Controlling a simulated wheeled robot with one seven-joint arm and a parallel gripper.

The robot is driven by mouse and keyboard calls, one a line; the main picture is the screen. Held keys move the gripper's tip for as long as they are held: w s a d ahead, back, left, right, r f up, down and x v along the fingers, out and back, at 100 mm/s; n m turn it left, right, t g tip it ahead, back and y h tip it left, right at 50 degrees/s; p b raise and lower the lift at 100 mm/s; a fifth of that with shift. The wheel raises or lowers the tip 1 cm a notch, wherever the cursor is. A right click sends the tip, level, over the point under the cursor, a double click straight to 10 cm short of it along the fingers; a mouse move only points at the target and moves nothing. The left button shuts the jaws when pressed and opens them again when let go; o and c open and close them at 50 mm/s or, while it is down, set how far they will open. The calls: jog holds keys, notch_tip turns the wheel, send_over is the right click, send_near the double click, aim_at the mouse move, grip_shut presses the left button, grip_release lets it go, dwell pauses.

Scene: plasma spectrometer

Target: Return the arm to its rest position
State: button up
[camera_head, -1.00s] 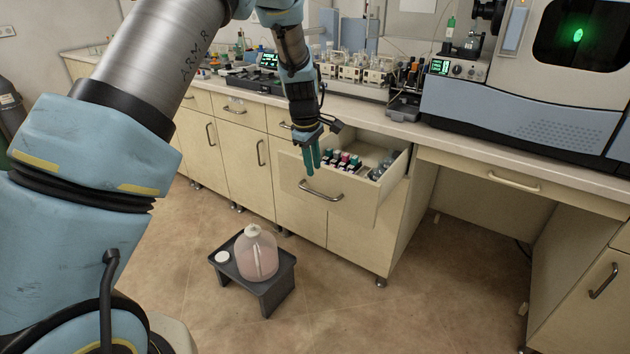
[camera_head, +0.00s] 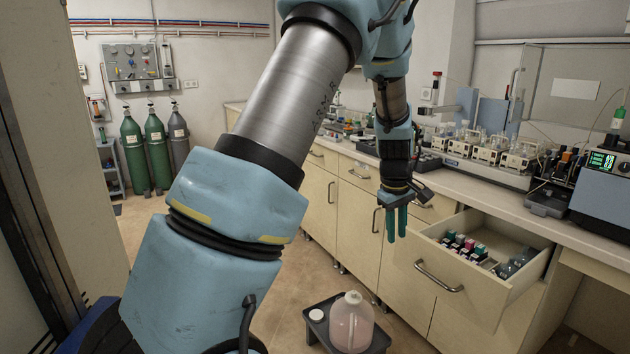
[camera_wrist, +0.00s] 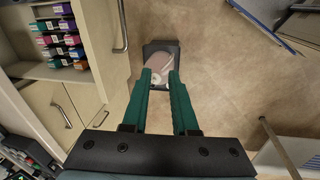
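My arm reaches across the head view from the lower left, bends at the top and hangs its end down. My gripper (camera_head: 396,238) points down in front of the cabinets, just left of the open drawer (camera_head: 465,283). Its two green fingers are apart, with nothing held between them, as the wrist view also shows (camera_wrist: 160,72). Between and beyond the fingertips, the wrist view shows a pinkish jug (camera_wrist: 160,75) far below, standing on a small dark stool (camera_wrist: 172,47). The jug also shows at the bottom of the head view (camera_head: 351,322).
The drawer holds several dark boxes with coloured ends (camera_head: 465,246). The counter (camera_head: 490,190) carries glassware and instruments on the right. Gas cylinders (camera_head: 154,148) stand at the back wall. A dark door frame (camera_head: 45,200) is close on the left. Open floor lies beyond my arm.

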jog(key=s+a+r+m, duration=0.1)
jog(key=s+a, duration=0.3)
jog(key=a, duration=0.5)
jog(key=s+a+r+m+y, duration=0.1)
jog(key=s+a+m, duration=0.2)
jog(key=a, duration=0.7)
jog(key=s+a+r+m, duration=0.1)
jog(key=s+a+r, duration=0.1)
jog(key=s+a, duration=0.5)
jog(key=a, duration=0.3)
jog(key=shift+s+m, duration=0.2)
jog(key=shift+m, duration=0.2)
jog(key=shift+a+r, duration=0.1)
